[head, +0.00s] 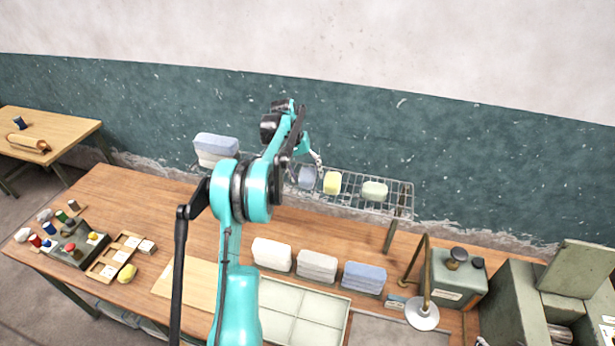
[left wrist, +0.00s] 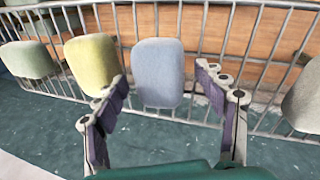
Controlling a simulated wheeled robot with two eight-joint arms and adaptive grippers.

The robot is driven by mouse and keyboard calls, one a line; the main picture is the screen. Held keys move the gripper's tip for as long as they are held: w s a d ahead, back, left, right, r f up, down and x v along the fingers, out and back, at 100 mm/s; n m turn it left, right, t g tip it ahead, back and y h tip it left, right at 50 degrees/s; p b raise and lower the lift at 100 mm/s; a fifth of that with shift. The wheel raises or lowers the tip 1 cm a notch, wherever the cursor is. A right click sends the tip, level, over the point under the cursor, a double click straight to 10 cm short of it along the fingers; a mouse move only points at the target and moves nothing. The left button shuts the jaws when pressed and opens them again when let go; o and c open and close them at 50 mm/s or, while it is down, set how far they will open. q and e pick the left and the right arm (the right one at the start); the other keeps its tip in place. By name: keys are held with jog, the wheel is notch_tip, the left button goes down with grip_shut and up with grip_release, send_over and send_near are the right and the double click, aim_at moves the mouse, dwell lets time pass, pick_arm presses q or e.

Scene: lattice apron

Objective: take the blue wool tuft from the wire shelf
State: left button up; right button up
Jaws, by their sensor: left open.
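The blue wool tuft (head: 306,177) sits on the wire shelf (head: 400,197), left of a yellow tuft (head: 332,182), in the head view. My left gripper (head: 316,160) reaches over the shelf from the wall side. In the wrist view its two fingers (left wrist: 168,105) are apart, with the blue tuft beyond and between their tips. The gripper is empty. My right gripper is in neither view.
The yellow tuft (left wrist: 92,64) is close beside the left-hand finger, with a pale green tuft (left wrist: 28,59) beyond it. A greyish tuft (left wrist: 303,103) is at the right edge. Folded stacks (head: 271,254) and a divided tray (head: 300,312) are on the bench below.

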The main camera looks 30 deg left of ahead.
pick_arm(q)
jog(key=c, duration=1)
jog(key=shift+o, duration=0.2)
jog(key=shift+r, duration=0.15)
